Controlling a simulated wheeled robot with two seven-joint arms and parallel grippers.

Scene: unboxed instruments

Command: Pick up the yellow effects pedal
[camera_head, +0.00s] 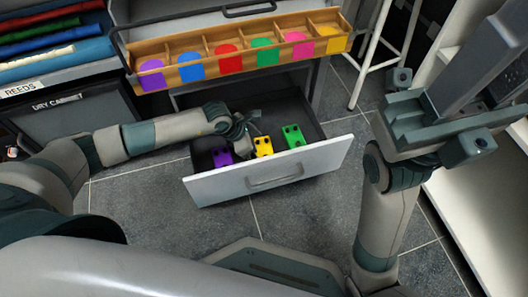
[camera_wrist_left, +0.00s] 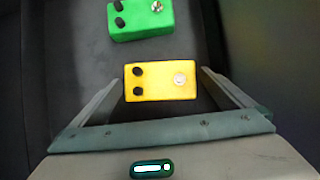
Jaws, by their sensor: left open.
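The yellow effects pedal (camera_head: 263,146) lies in the open drawer, between a purple pedal and a green pedal. In the left wrist view the yellow pedal (camera_wrist_left: 160,82) sits between the spread fingers of my left gripper (camera_wrist_left: 160,92), with its two black knobs and round silver switch facing the camera. The gripper is open, and a gap shows between the pedal and each finger. In the head view my left gripper (camera_head: 247,128) reaches into the drawer just beside the yellow pedal. My right gripper (camera_head: 432,120) is raised at the right, away from the drawer, with its jaws apart and empty.
The purple pedal (camera_head: 221,157) and the green pedal (camera_head: 292,136) flank it; the green one also shows in the left wrist view (camera_wrist_left: 140,18). The drawer front (camera_head: 270,175) is white with a handle. A stool stands behind right.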

